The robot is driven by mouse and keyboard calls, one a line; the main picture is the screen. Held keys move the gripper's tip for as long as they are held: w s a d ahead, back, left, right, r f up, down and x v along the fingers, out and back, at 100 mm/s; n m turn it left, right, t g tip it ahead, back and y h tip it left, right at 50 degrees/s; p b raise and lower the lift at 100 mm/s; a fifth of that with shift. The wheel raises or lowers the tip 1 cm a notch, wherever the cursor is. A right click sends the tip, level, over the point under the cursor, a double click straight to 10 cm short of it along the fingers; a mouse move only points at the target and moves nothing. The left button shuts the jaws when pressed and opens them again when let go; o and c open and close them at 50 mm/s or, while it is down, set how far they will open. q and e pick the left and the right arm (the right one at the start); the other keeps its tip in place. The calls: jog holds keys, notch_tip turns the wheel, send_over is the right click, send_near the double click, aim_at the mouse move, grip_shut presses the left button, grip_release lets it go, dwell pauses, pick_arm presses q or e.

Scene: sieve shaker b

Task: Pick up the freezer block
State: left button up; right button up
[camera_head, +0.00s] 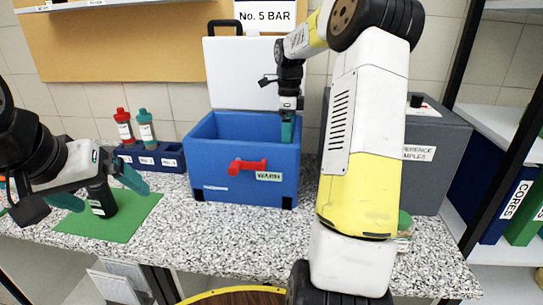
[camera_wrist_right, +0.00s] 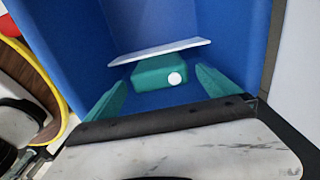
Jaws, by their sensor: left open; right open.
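The freezer block looks to be the teal block (camera_wrist_right: 152,76) with a round white cap, low inside the blue cool box (camera_head: 245,165) in the right wrist view. A thin white edge or slab (camera_wrist_right: 160,52) lies along its far side. My right gripper (camera_wrist_right: 160,95) is open, its teal fingers on either side of the block and apart from it. In the head view my right gripper (camera_head: 288,130) reaches down into the box, and the block is hidden there. My left gripper (camera_head: 100,190) is open at the left, by a dark bottle (camera_head: 102,199).
The box's white lid (camera_head: 238,75) stands open behind it. A red latch (camera_head: 248,165) is on its front. A green mat (camera_head: 120,225) lies under the dark bottle. A blue rack (camera_head: 150,158) and two bottles stand behind. A grey case (camera_head: 430,170) stands right.

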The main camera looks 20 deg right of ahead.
jog(key=shift+f, duration=1.45)
jog(key=c, duration=2)
jog(key=shift+r, duration=0.1)
jog(key=shift+c, duration=0.2)
jog(key=shift+r, duration=0.1)
